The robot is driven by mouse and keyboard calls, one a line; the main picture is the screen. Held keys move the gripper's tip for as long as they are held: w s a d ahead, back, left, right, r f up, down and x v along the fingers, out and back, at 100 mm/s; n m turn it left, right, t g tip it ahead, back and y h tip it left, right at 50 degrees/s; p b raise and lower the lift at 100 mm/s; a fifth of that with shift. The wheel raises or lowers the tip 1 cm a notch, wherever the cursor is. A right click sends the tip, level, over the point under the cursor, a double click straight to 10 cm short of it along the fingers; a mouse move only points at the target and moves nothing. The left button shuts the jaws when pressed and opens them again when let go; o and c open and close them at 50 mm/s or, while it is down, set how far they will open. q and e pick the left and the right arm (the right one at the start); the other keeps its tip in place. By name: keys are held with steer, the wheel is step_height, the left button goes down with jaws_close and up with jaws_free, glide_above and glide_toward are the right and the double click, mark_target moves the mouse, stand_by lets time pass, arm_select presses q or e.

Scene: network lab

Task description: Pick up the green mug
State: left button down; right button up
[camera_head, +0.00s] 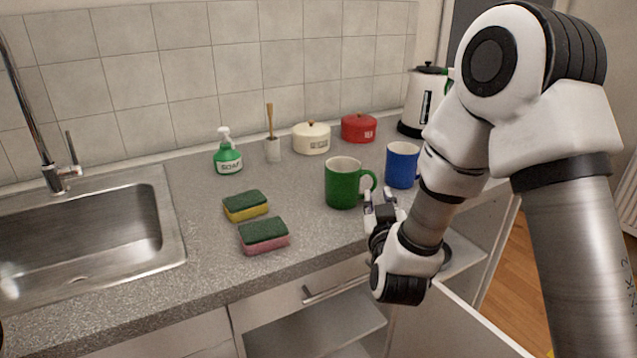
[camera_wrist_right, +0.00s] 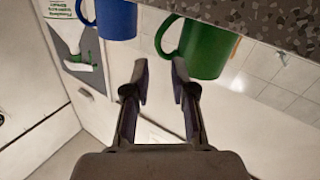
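The green mug (camera_head: 343,186) stands upright on the grey counter, its handle pointing right toward my right arm. My right gripper (camera_head: 381,196) is just right of the mug, near the counter's front edge. In the right wrist view the picture is upside down, and the green mug (camera_wrist_right: 205,48) shows at the top with its handle near the fingers. There the right gripper (camera_wrist_right: 158,68) has its two fingers apart with nothing between them. Whether a finger touches the handle I cannot tell. My left gripper is not in view.
A blue mug (camera_head: 402,165) stands close behind the right gripper. Two sponges (camera_head: 246,206) (camera_head: 264,236) lie left of the green mug. A soap bottle (camera_head: 228,156), brush holder (camera_head: 273,150), cream pot (camera_head: 311,139), red pot (camera_head: 358,128) and kettle (camera_head: 421,103) stand behind. A sink (camera_head: 172,215) is left.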

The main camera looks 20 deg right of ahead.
mark_target(375, 184)
steer(key=shift+w+d+r, duration=0.25)
steer(key=shift+w+d, duration=0.2)
steer(key=shift+w, duration=0.15)
steer(key=x, duration=0.2)
steer(key=f+p+x, duration=0.1)
steer(key=x, duration=0.2)
steer(key=shift+s+a+r, duration=0.1)
steer(key=shift+s+r, duration=0.05)
steer(key=shift+s, duration=0.1)
steer(key=shift+c, duration=0.3)
jaws_close()
steer(key=shift+w, duration=0.1)
steer(key=shift+r, duration=0.1)
